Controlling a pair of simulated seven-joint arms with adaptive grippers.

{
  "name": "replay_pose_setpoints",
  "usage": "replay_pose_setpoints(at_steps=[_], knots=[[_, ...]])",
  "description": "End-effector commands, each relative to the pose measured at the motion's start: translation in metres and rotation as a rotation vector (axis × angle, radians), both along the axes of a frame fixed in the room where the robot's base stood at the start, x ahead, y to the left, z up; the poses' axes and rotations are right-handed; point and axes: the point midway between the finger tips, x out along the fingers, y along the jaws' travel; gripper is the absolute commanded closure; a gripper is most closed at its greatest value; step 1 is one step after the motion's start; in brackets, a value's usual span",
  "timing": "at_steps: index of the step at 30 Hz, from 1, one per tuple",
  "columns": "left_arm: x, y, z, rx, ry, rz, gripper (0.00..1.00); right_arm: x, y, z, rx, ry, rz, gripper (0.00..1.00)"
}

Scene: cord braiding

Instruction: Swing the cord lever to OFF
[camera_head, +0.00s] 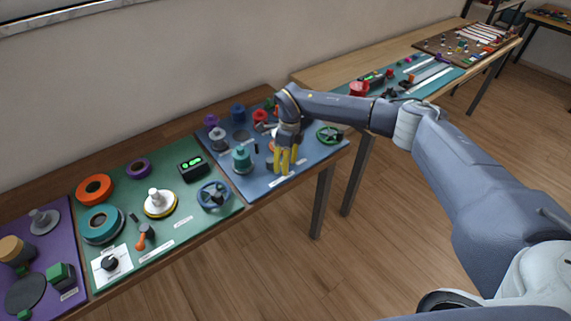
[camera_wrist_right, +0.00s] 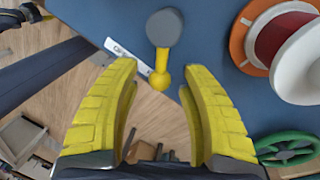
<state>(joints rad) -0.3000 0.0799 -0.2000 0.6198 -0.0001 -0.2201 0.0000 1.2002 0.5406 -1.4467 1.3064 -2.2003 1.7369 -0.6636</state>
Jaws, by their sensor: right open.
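The lever in the right wrist view has a grey round hub (camera_wrist_right: 165,27) and a short yellow arm ending in a yellow knob (camera_wrist_right: 159,80). It lies on the blue board, its knob near the board's edge. A white label strip (camera_wrist_right: 127,58) is beside it, its text only partly readable. My right gripper (camera_wrist_right: 157,85) is open, its yellow fingers on either side of the knob in this view; whether they touch it I cannot tell.
A white and red spool on an orange base (camera_wrist_right: 285,45) and a green handwheel (camera_wrist_right: 288,148) are to the right in the wrist view. A teal cylinder (camera_head: 241,160) stands left of my gripper. The green board (camera_head: 190,222) holds another lever with an orange handle (camera_head: 141,242).

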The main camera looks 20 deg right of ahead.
Motion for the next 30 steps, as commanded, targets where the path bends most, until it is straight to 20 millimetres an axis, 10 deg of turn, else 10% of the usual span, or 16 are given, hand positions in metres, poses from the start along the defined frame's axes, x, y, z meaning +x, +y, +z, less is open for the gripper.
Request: replay_pose_setpoints(at_steps=[6, 17, 30], knots=[[0.0001, -0.0001, 0.0, 0.0, 0.0, 0.0, 0.56, -0.0001, 0.0001, 0.0, 0.0, 0.0, 0.0, 0.57], [0.0002, -0.0002, 0.0, 0.0, 0.0, 0.0, 0.56, -0.0001, 0.0001, 0.0, 0.0, 0.0, 0.0, 0.99], [0.0003, -0.0002, 0.0, 0.0, -0.001, 0.0, 0.56, -0.0017, 0.0009, 0.0, 0.0, 0.0, -0.034, 1.0]])
